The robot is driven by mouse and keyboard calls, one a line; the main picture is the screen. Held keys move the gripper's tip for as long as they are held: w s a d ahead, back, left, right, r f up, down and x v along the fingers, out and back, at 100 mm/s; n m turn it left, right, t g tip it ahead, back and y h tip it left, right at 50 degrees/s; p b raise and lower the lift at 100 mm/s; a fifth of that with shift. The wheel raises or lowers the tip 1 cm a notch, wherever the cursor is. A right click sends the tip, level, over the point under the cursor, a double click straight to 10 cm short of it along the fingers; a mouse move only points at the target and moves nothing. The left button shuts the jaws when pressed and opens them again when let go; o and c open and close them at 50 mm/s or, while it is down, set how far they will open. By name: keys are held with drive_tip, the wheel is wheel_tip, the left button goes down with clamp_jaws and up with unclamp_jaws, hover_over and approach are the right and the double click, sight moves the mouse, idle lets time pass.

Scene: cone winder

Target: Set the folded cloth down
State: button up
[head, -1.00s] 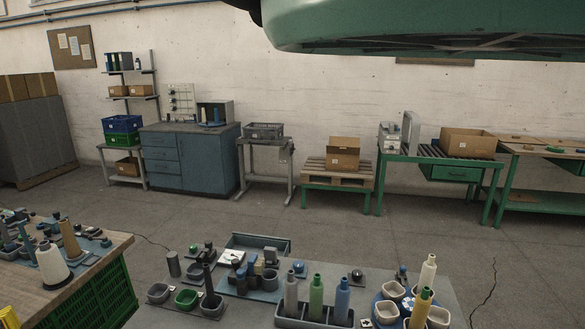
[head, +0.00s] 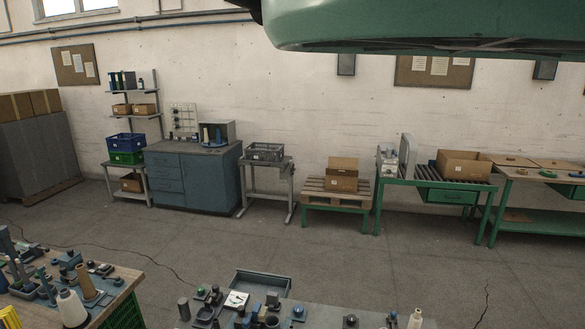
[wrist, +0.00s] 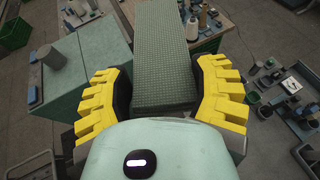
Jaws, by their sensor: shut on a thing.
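The folded cloth (wrist: 163,60) shows in the wrist view as a long grey-green checked strip. It lies between the two yellow fingers of my gripper (wrist: 165,95), which is shut on it. The cloth stretches up the picture, away from the gripper's pale green body. What lies straight under the cloth is hidden too. Neither the cloth nor my gripper's fingers show in the head view.
A cluttered bench with a blue-grey tray (head: 262,280) stands at the bottom of the head view. A wooden-topped table (head: 125,280) with several bobbins is at lower left. A blue cabinet (head: 190,180) and a roller table (head: 440,183) line the wall. Open floor (head: 350,255) lies between.

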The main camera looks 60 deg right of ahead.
wheel_tip(320, 180, up, 5)
drive_tip(key=p, duration=0.3)
idle(0.4)
drive_tip(key=shift+d, duration=0.1)
idle(0.6)
